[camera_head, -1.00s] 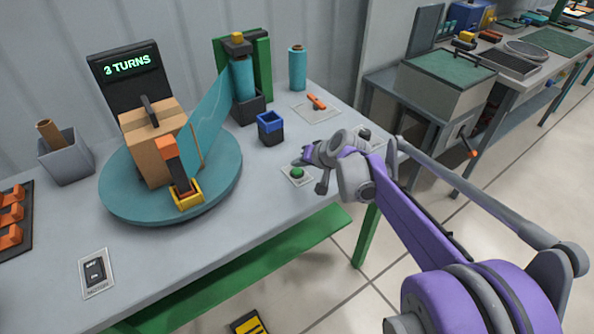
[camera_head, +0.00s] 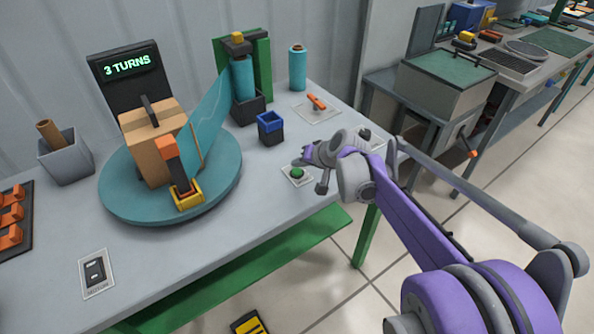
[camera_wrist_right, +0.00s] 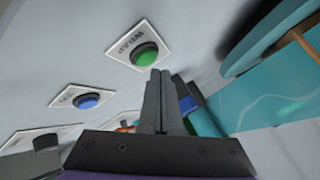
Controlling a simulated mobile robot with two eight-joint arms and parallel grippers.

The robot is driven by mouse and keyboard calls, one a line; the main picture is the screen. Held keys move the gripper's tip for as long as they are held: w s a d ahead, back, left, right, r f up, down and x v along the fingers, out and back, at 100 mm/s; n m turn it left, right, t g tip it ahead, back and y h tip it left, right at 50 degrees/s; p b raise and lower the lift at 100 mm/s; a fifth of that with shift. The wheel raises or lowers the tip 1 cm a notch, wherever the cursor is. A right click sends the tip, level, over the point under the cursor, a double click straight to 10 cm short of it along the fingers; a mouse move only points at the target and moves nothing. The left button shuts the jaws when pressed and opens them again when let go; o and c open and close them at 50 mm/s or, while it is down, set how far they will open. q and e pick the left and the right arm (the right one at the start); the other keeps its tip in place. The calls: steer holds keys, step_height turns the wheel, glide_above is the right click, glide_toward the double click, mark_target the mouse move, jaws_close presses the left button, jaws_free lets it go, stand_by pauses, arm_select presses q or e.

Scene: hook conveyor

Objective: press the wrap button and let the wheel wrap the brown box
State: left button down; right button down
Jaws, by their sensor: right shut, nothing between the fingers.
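The brown box (camera_head: 150,135) stands on the teal turntable wheel (camera_head: 120,205). A sheet of teal film (camera_head: 207,115) stretches from the film roll (camera_head: 243,78) to the box's near side, by an orange-and-black clamp (camera_head: 172,160). The display (camera_head: 127,66) reads "3 TURNS". The green wrap button (camera_head: 297,173) is on a white plate at the table's right; it also shows in the right wrist view (camera_wrist_right: 146,54), labelled WRAP. My right gripper (camera_head: 307,156) is shut and empty, its tips (camera_wrist_right: 158,72) close to the button; contact cannot be told. My left gripper is out of view.
A blue button (camera_wrist_right: 87,101) on its own plate is near the wrap button. A blue-and-black cup (camera_head: 270,129) and a spare film roll (camera_head: 297,68) stand behind. A grey bin (camera_head: 66,160) is at the left. The table front is mostly clear.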

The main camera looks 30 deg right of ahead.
steer(key=shift+f, duration=0.2)
steer(key=shift+f, duration=0.25)
